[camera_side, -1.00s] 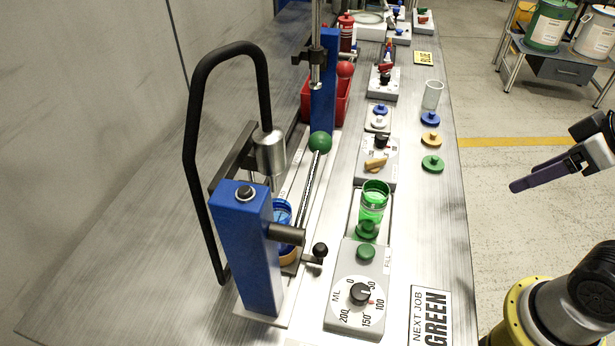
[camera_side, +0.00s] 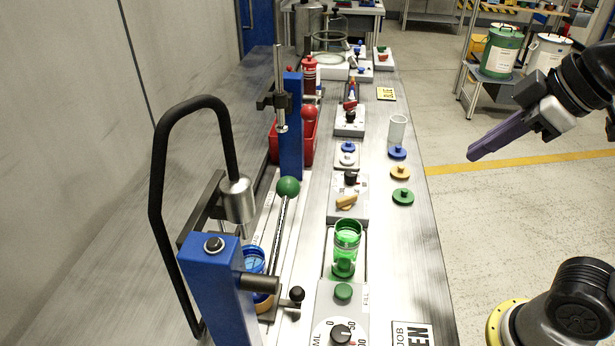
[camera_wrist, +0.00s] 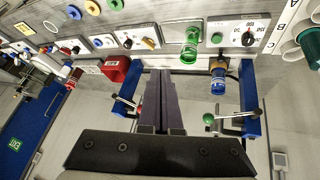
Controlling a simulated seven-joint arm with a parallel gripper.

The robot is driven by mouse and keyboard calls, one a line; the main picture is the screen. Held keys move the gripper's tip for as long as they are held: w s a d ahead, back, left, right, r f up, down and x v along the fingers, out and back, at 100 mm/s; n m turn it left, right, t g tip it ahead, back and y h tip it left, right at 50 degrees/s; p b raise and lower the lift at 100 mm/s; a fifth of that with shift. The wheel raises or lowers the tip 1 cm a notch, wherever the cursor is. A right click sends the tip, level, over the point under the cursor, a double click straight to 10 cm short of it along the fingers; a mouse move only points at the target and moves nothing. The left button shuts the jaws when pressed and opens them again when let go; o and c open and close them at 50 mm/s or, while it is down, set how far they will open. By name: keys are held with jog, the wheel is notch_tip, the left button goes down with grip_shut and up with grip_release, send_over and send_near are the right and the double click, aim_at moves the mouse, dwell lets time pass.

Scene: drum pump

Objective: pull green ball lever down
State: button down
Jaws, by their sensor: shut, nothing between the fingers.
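The green ball (camera_side: 288,187) tops a slanting metal lever rod (camera_side: 281,235) beside a low blue post (camera_side: 213,285) on the bench. In the wrist view the green ball (camera_wrist: 208,118) lies right of and below my fingertips in the picture, beside the right blue post (camera_wrist: 249,95). My gripper (camera_side: 472,156) is right of the bench, well apart from the ball, with long purple fingers pointing left and down. In the wrist view my gripper (camera_wrist: 160,72) has its fingers together and empty.
A black looped handle (camera_side: 157,200) rises left of the low post. A tall blue post (camera_side: 292,125) and red bin (camera_side: 309,140) stand behind the ball. A green cup (camera_side: 347,245) and dial box (camera_side: 340,320) stand to its right. Air between gripper and bench looks clear.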

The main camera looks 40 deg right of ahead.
jog(key=w+a+r+n+y, duration=0.1)
jog(key=a+r+n, duration=0.1)
jog(key=a, duration=0.4)
jog(key=w+a+r+n+y, duration=0.1)
jog(key=a+r+n, duration=0.2)
jog(key=a+n, duration=0.1)
jog(key=w+a+r+n+g+y, duration=0.1)
jog(key=a+r+n, duration=0.1)
jog(key=a, duration=0.5)
jog(key=shift+w+a+r+n, duration=0.3)
jog(key=shift+a+r+n, duration=0.1)
jog(key=shift+r, duration=0.3)
send_near(297, 191)
notch_tip(297, 191, down, 3)
jog(key=a, duration=0.1)
jog(key=shift+w+a+f, duration=0.3)
jog(key=shift+w+f, duration=0.25)
jog(key=shift+w, duration=0.2)
jog(key=shift+w+a+f, duration=0.3)
jog(key=shift+w+f, duration=0.25)
jog(key=shift+w, duration=0.2)
jog(key=shift+d+f+y, duration=0.1)
jog(key=shift+f+y, duration=0.05)
jog(key=shift+y, duration=0.15)
